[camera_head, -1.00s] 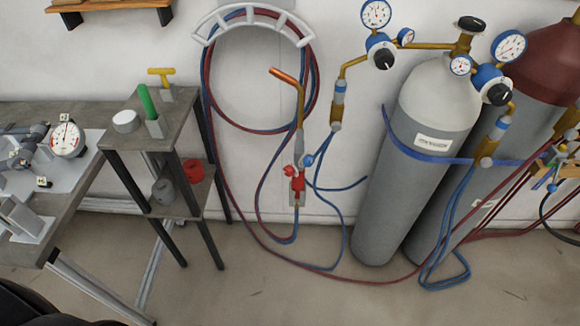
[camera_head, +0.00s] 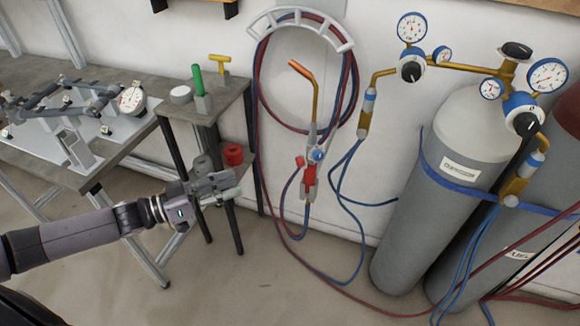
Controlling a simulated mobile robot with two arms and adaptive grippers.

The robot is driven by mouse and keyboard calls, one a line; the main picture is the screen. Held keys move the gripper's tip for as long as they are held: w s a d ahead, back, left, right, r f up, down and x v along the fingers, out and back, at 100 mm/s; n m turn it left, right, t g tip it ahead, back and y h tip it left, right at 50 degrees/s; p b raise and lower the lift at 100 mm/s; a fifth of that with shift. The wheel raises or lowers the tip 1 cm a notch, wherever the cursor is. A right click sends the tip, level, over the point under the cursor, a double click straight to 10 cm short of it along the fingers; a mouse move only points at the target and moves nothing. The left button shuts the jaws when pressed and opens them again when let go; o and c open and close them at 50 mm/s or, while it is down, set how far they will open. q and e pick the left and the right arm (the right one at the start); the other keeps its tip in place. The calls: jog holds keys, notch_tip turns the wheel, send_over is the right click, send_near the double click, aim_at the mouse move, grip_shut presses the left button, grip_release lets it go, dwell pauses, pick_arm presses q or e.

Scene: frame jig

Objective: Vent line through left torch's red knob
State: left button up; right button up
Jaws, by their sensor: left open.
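The left torch (camera_head: 316,125) hangs upright at the wall, with a copper tip, a brass neck and a red lower body. Its red knob (camera_head: 300,161) sticks out to the left of the valve body, and a blue knob (camera_head: 317,155) sits just right of it. Red and blue hoses (camera_head: 345,190) run down from the torch. My left gripper (camera_head: 230,186) is open and empty, left of and a little below the red knob, in front of the small stand, and apart from the torch. My right gripper is not in view.
The small stand (camera_head: 215,107) holds a green-handled tool, a yellow T-handle and a white disc; a red cylinder (camera_head: 233,154) is on its lower shelf. A workbench with a frame jig (camera_head: 90,115) is at left. The grey gas cylinder (camera_head: 440,190) stands right. Floor between is mostly clear.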

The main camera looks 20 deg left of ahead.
aim_at(297, 164)
pick_arm(q)
jog(key=p+x, duration=0.1)
jog(key=x, duration=1.5)
jog(key=shift+w, duration=0.1)
jog(key=shift+c, duration=0.4)
grip_shut()
